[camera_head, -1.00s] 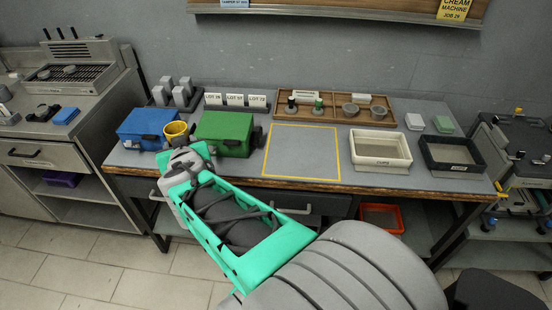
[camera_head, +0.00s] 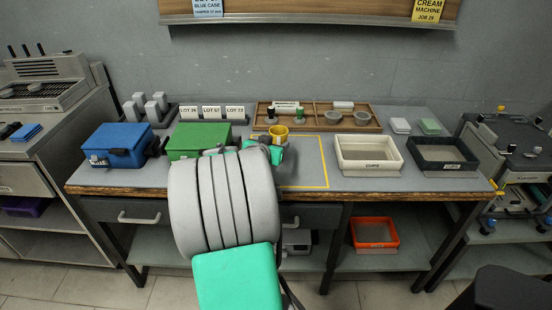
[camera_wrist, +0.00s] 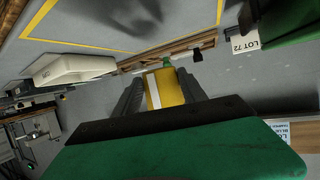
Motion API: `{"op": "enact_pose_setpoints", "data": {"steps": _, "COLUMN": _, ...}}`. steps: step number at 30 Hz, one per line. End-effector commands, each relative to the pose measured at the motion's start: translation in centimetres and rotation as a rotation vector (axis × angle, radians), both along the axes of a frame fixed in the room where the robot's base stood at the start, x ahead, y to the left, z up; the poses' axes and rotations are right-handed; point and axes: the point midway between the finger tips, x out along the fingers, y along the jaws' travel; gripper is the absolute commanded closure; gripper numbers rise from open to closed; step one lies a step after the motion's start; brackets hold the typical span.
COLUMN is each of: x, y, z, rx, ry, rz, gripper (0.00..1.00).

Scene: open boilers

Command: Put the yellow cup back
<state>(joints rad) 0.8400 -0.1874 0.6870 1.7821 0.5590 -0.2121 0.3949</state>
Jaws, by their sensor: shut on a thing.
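The yellow cup (camera_head: 279,133) is in my gripper, above the left part of the yellow-outlined square (camera_head: 325,165) on the workbench. In the wrist view the yellow cup (camera_wrist: 166,88) sits between the two dark fingers of my gripper (camera_wrist: 163,92), which are shut on it. In the head view my own arm hides most of the gripper and the left part of the square. The cup looks upright in the head view. A white bin labelled CUPS (camera_head: 368,152) stands to the right of the square; its floor looks empty.
A green case (camera_head: 198,140) and a blue case (camera_head: 116,145) stand to the left. A wooden tray (camera_head: 345,125) with small items and bowls lies behind. A black bin (camera_head: 443,153) stands right of the white one. Lot cards (camera_head: 211,112) stand at the back.

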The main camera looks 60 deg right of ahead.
Motion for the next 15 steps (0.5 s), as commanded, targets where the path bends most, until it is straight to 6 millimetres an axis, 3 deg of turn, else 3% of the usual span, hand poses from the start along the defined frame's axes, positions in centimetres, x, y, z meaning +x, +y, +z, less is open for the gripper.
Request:
{"op": "enact_pose_setpoints", "data": {"steps": 3, "x": 1.2, "y": -2.1, "z": -3.1, "rx": 0.003, "ry": 0.003, "rz": -0.001, "gripper": 0.98}}
{"op": "enact_pose_setpoints", "data": {"steps": 6, "x": 1.9, "y": -3.3, "z": -4.7, "rx": 0.001, "ry": 0.001, "rz": -0.001, "gripper": 0.98}}
{"op": "enact_pose_setpoints", "data": {"steps": 11, "x": 2.5, "y": -4.2, "z": -6.0, "rx": 0.0, "ry": 0.001, "rz": 0.0, "gripper": 0.98}}
{"op": "enact_pose_setpoints", "data": {"steps": 15, "x": 2.6, "y": -4.3, "z": -8.4, "rx": 0.002, "ry": 0.002, "rz": 0.002, "gripper": 0.98}}
